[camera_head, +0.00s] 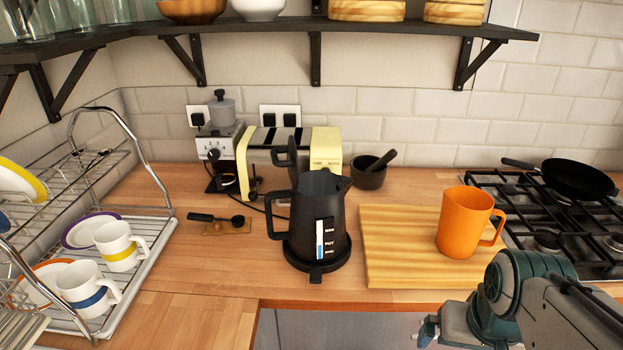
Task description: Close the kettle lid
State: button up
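The black kettle (303,222) stands upright on its base on the wooden counter, left of the cutting board. Its top looks open, and the lid (291,154) stands raised at the back, above the handle side. The handle is on the left and the spout on the right. My gripper (428,332) is at the bottom of the view, below and right of the kettle, in front of the counter edge. It is apart from the kettle. Its fingers are small and partly hidden, so I cannot tell whether they are open or shut.
An orange mug (465,220) stands on the wooden cutting board (395,255). A yellow toaster (325,148), a coffee machine (222,160) and a mortar (368,172) are behind. A dish rack (130,285) is left, a gas hob (545,240) right. A shelf (270,28) hangs above.

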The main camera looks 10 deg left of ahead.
aim_at(291, 162)
jog(key=u, duration=1.1)
